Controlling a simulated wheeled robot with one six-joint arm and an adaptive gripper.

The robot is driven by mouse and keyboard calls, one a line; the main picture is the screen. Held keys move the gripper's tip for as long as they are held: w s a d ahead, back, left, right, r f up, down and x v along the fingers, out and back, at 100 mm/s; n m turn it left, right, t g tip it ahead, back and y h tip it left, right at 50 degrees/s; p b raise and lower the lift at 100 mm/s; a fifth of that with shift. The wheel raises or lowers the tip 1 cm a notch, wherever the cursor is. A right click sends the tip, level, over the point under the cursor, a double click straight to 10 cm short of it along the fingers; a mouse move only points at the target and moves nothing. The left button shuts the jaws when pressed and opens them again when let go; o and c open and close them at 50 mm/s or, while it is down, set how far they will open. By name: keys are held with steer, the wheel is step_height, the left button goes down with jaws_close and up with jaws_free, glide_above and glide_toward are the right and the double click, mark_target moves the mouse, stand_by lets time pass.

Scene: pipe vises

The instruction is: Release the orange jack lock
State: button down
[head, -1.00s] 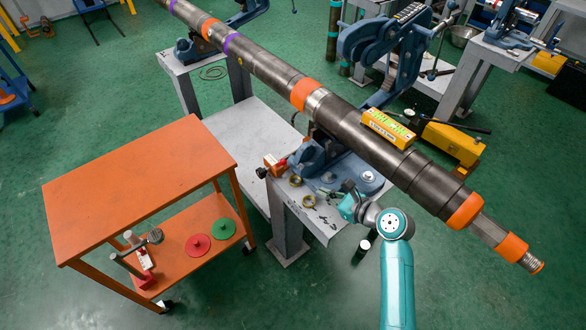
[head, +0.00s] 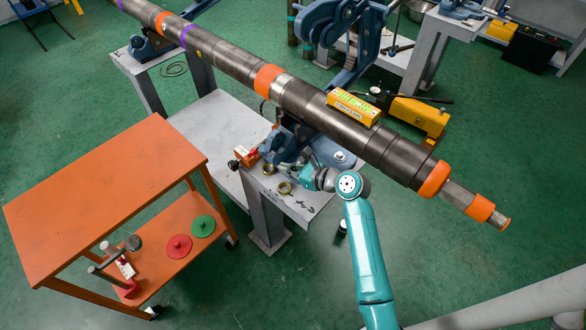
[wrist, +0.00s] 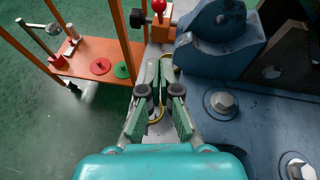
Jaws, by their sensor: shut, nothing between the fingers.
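The orange jack lock (head: 246,158) is a small orange block at the left end of the blue vise base (head: 287,147), on the grey stand. In the wrist view the orange block (wrist: 161,28) is at top centre, with a red ball knob (wrist: 158,6) above it and a black knob (wrist: 137,18) at its left. My gripper (head: 297,165) is over the stand, right of the lock. In the wrist view my gripper (wrist: 159,62) is shut and empty, its tips pointing toward the lock but apart from it.
A long dark pipe (head: 310,105) lies across the vises above the lock, with a yellow level (head: 353,109) on it. Brass rings (head: 285,188) lie on the grey stand (head: 310,205). An orange cart (head: 105,180) stands to the left. Blue vise parts with bolts (wrist: 222,102) fill the right of the wrist view.

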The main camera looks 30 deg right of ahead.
mark_target(252, 153)
steer(key=x, duration=0.5)
steer(key=w, duration=0.1)
steer(key=w+a+r, duration=0.1)
steer(key=shift+w+a+r, duration=0.2)
steer(key=shift+w+a, duration=0.05)
steer(key=shift+w+a+r, duration=0.15)
steer(key=shift+w, duration=0.15)
steer(key=shift+r, duration=0.1)
steer(key=shift+w+r+g, duration=0.15)
steer(key=shift+g, duration=0.15)
